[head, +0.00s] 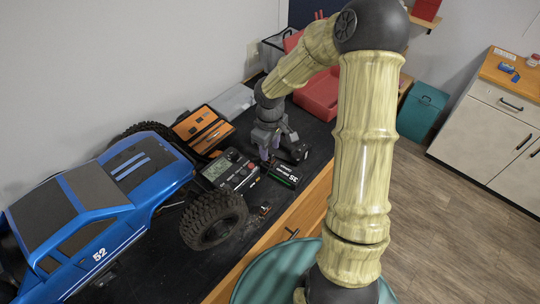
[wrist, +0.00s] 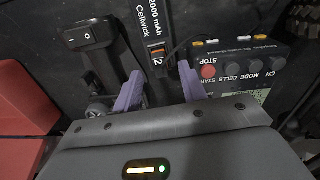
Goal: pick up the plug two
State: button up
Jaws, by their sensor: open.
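Plug two (wrist: 158,67) shows in the wrist view as a small orange and dark piece marked "2", at the end of a battery (wrist: 150,18) lettered "2000 mAh Cellwick". My gripper (wrist: 159,77) is open, with one purple finger on either side of the plug and nothing visibly gripped. In the head view my gripper (head: 268,150) points down over the dark bench top, and the plug cannot be made out there. Whether the fingertips are level with the plug or above it, I cannot tell.
A charger with buttons (wrist: 240,72) stands right of the plug, and a black switch device (wrist: 92,38) stands left. The blue truck (head: 95,205) and its wheel (head: 213,220) fill the bench's left. A red bin (head: 320,95) stands behind the gripper.

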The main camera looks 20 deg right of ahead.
jog(key=shift+f, duration=0.95)
grip_shut()
